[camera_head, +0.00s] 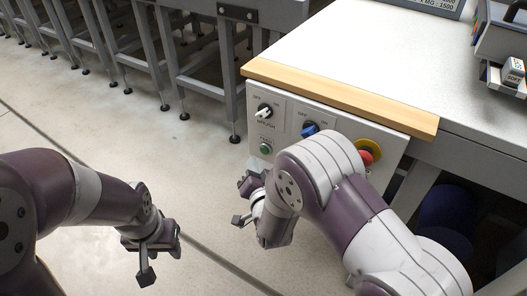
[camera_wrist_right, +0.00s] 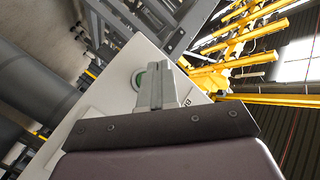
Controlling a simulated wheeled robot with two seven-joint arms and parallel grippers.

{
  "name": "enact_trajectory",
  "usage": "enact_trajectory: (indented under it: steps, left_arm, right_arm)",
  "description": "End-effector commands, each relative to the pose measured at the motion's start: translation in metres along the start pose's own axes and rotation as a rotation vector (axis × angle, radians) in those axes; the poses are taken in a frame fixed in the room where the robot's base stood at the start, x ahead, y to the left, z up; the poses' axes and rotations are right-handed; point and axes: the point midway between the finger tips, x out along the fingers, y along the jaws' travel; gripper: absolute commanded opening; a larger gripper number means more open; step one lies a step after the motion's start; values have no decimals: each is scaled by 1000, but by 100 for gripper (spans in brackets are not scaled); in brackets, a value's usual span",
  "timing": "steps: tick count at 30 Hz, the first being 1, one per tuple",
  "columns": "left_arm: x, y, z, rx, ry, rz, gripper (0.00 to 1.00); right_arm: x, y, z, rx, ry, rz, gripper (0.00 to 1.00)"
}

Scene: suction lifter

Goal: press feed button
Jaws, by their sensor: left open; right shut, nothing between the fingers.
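The green feed button (camera_head: 265,148) sits at the lower left of the pale control panel (camera_head: 340,123) on the table's front. Its small label is too blurred to read. My right gripper (camera_head: 254,168) is just below and left of the button in the head view, partly hidden by its wrist. In the right wrist view its fingers (camera_wrist_right: 158,72) are shut and empty, pointing toward the panel, and partly cover the green button (camera_wrist_right: 139,79). I cannot tell whether they touch it. My left gripper (camera_head: 161,257) is open and empty above the floor at lower left.
A switch with a pale handle (camera_head: 263,111) and a blue switch (camera_head: 310,129) sit above the button. A red emergency stop (camera_head: 366,156) is on the right, beside my right arm. A wooden edge (camera_head: 340,95) runs above the panel. Grey metal frames (camera_head: 205,87) stand behind; floor at left is clear.

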Motion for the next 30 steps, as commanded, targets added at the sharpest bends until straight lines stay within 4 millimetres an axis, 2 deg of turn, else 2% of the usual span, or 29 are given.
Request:
enact_trajectory:
  steps: [8,30]
  left_arm:
    - [3,0,0,0,0,0,43]
    - [3,0,0,0,0,0,43]
  right_arm:
    - [12,9,-8,-1,0,1,0]
    - [12,9,-9,-1,0,0,0]
